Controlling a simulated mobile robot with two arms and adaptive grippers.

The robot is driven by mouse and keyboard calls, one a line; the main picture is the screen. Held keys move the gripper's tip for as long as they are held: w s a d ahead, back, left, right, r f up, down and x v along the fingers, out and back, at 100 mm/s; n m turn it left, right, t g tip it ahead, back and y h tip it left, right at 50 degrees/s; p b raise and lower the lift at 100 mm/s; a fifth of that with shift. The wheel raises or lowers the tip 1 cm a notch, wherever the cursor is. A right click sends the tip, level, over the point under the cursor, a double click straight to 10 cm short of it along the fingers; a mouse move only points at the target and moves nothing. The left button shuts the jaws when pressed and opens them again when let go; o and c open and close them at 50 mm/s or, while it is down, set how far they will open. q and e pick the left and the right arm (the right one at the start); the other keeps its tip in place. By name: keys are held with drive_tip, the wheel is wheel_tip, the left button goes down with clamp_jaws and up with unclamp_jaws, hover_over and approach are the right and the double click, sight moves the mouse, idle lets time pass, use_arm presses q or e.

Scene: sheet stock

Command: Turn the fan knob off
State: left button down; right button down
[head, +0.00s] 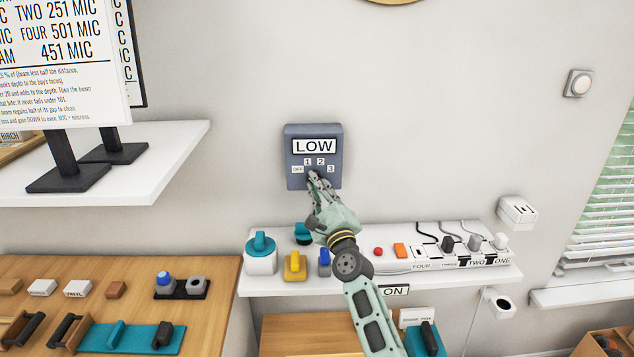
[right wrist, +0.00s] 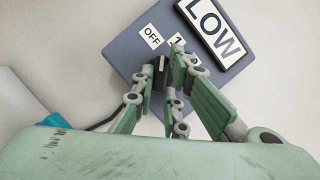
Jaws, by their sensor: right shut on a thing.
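The fan control is a blue-grey wall plate (head: 293,179) with a white LOW sign (head: 314,146) and small labels OFF, 1, 2 and 3 around its knob. My right gripper (head: 315,182) is at the plate's lower part, with its fingers shut on the knob. The head view mostly hides the knob behind the fingers. In the right wrist view, the dark knob (right wrist: 160,76) shows between the fingers, and the OFF label (right wrist: 151,36) and the LOW sign (right wrist: 215,30) are above. My left gripper is not in view.
A wooden bench (head: 215,290) is at left. The wall around the plate is clear.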

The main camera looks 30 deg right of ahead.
drive_tip(key=n+y+p, duration=0.1)
drive_tip(key=n+p, duration=0.1)
drive_tip(key=n, duration=0.1)
drive_tip(key=shift+d+r+n+g, duration=0.1)
drive_tip(key=shift+r+n+g, duration=0.05)
drive_tip(key=shift+n+g, duration=0.2)
drive_tip(key=shift+p, duration=0.3)
drive_tip(key=c, duration=1.8)
unclamp_jaws()
drive_tip(key=shift+o, duration=0.2)
drive_tip(key=v, duration=1.2)
